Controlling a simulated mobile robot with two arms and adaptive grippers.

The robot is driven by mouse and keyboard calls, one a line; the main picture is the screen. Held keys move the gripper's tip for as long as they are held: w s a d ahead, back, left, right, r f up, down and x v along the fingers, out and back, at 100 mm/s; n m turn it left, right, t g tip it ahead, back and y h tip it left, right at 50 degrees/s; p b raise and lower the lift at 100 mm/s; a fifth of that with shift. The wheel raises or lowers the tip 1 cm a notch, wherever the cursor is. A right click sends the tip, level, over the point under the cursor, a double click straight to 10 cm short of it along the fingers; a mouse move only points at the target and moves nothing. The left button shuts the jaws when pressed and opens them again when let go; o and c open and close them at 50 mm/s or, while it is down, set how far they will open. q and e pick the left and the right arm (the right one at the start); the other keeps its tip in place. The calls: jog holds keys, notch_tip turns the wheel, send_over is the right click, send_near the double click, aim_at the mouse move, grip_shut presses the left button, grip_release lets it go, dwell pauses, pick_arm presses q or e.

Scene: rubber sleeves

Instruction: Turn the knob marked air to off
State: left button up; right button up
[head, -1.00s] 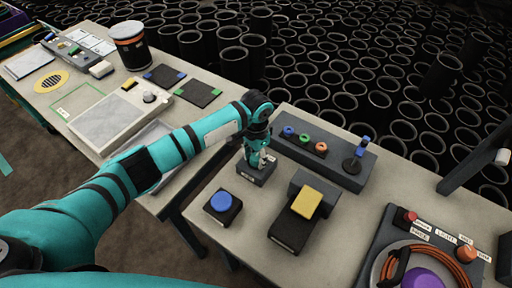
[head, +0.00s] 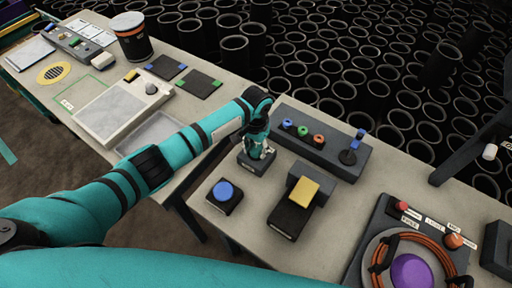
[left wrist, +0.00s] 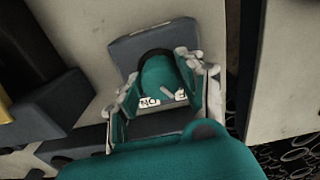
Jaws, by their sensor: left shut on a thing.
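A small dark box (head: 257,165) stands near the left edge of the right-hand table. My left gripper (head: 257,151) points down onto it and covers most of its top in the head view. In the left wrist view the dark box (left wrist: 135,52) carries a round teal knob (left wrist: 157,74) with a pale pointer line. The fingers of my left gripper (left wrist: 158,84) stand on either side of the knob and are shut on it. An "ON" label shows beside a partly hidden label. The pointer lies between them, towards the partly hidden one. I cannot read an "air" marking.
Close by are a blue button box (head: 224,197), a yellow-topped dark device (head: 303,190) and a long box with coloured knobs and a blue-topped lever (head: 320,145). A purple dome with an orange cable (head: 410,272) is at front right. Many black sleeves fill the background.

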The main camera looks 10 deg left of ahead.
aim_at(256, 148)
pick_arm(q)
jog(key=shift+w, duration=0.1)
jog(key=o, duration=1.1)
jog(key=shift+o, duration=0.2)
jog(key=shift+r, duration=0.1)
notch_tip(256, 148, up, 12)
